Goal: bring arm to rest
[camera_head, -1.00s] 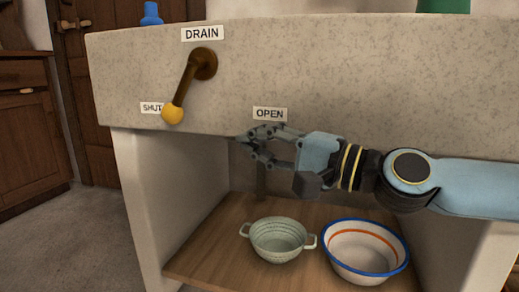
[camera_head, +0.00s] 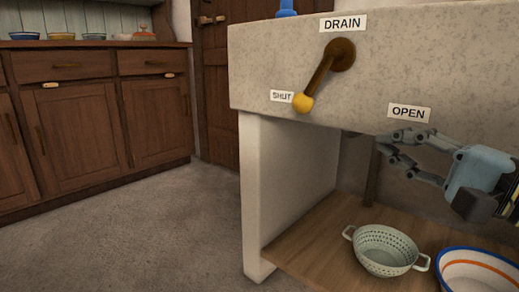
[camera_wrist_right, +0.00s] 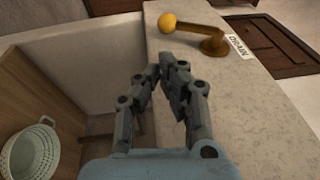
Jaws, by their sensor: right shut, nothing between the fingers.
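My right gripper (camera_head: 384,146) is in front of the stone sink's lower edge, just below the OPEN label (camera_head: 409,112). Its fingers also show in the right wrist view (camera_wrist_right: 164,70), with their tips close together and nothing between them. The drain lever (camera_head: 321,77), a brown handle with a yellow knob, points down and left to the SHUT label (camera_head: 281,96). In the right wrist view the lever (camera_wrist_right: 192,31) lies beyond the fingertips, apart from them. My left gripper is not in view.
Under the stone sink (camera_head: 450,55), a pale green colander (camera_head: 386,250) and a white bowl with a blue rim (camera_head: 478,268) stand on a wooden shelf (camera_head: 313,246). A wooden cabinet (camera_head: 95,125) stands at the left. The floor (camera_head: 140,235) between is clear.

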